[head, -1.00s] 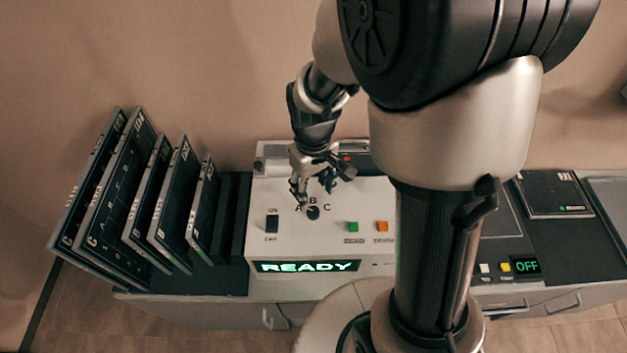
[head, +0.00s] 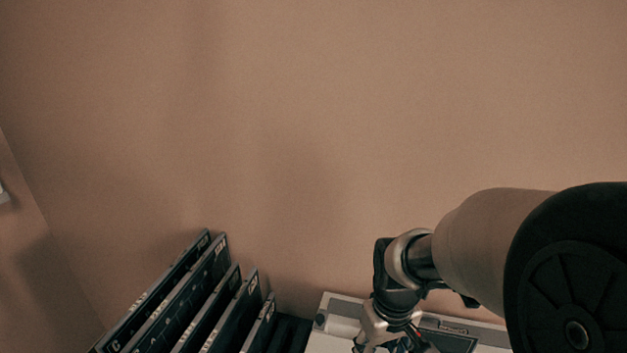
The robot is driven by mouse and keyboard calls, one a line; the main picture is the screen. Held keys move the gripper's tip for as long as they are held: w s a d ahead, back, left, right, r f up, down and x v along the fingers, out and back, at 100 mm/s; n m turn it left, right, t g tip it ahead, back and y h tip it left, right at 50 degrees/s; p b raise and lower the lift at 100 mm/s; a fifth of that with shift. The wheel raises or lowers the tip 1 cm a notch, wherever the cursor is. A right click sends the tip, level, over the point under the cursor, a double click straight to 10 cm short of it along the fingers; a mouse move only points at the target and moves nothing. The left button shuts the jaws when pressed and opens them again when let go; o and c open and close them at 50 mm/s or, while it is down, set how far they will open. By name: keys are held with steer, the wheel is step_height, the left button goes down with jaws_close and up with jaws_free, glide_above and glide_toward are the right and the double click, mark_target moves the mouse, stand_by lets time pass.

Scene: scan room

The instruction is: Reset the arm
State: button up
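My arm comes in from the right edge of the head view and bends down to my gripper (head: 390,343) at the bottom edge. My gripper is over the back part of the white console (head: 345,309). Its fingertips are cut off by the bottom of the picture, so I cannot tell whether it is open or shut. The console's front, with its knob, buttons and display, is out of view.
Several dark cassettes (head: 186,290) stand tilted in a rack to the left of the console. The plain wall (head: 280,120) fills the upper part of the view. Nothing shows in front of the wall above the cassettes.

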steer(key=s+r+m+t+b, duration=0.2)
steer(key=s+r, duration=0.7)
steer(key=s, duration=0.5)
steer(key=shift+r+m+t+b, duration=0.2)
steer(key=shift+m+t+b, duration=0.2)
steer(key=shift+t+b, duration=0.6)
steer(key=shift+c, duration=0.3)
